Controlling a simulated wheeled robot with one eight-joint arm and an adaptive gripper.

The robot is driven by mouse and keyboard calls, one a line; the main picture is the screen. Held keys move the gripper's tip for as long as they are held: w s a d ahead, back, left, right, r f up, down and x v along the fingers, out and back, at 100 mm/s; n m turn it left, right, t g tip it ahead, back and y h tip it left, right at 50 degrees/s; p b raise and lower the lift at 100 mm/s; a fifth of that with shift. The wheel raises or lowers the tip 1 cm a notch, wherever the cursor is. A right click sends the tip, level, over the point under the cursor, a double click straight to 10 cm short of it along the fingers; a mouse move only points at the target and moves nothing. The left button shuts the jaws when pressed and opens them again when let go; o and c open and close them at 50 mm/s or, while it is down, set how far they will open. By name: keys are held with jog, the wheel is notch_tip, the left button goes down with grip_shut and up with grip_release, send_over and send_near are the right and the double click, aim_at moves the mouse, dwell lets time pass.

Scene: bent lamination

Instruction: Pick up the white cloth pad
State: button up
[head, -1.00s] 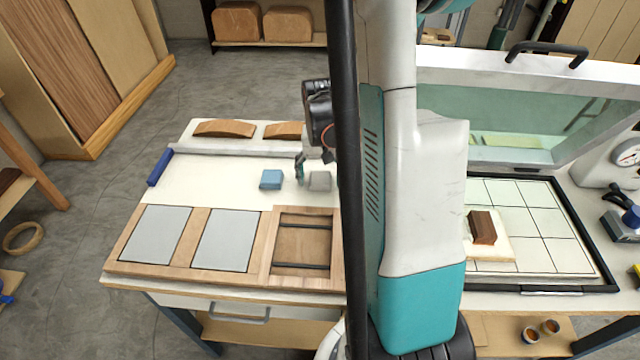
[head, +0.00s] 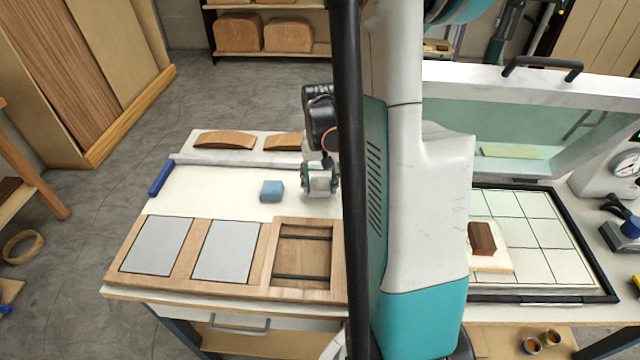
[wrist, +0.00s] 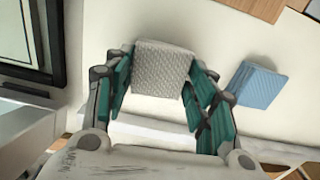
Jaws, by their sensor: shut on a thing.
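The white cloth pad (wrist: 161,70) shows in the wrist view as a pale grey-white woven block between my gripper's teal fingers (wrist: 158,84). My gripper is shut on it, with a finger against each side. In the head view, my gripper (head: 320,190) is over the pale work surface, and the pad (head: 320,182) is mostly hidden by the fingers. I cannot tell whether the pad still touches the surface.
A blue pad (head: 271,191) lies just left of my gripper; it also shows in the wrist view (wrist: 257,84). A wooden frame tray (head: 200,222) with grey panels lies in front. Curved wood pieces (head: 225,139) lie behind. An open-lidded press (head: 540,240) stands to the right.

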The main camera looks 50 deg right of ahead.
aim_at(320, 182)
notch_tip(320, 182, up, 18)
jog(key=p, duration=0.5)
jog(key=shift+p, duration=0.3)
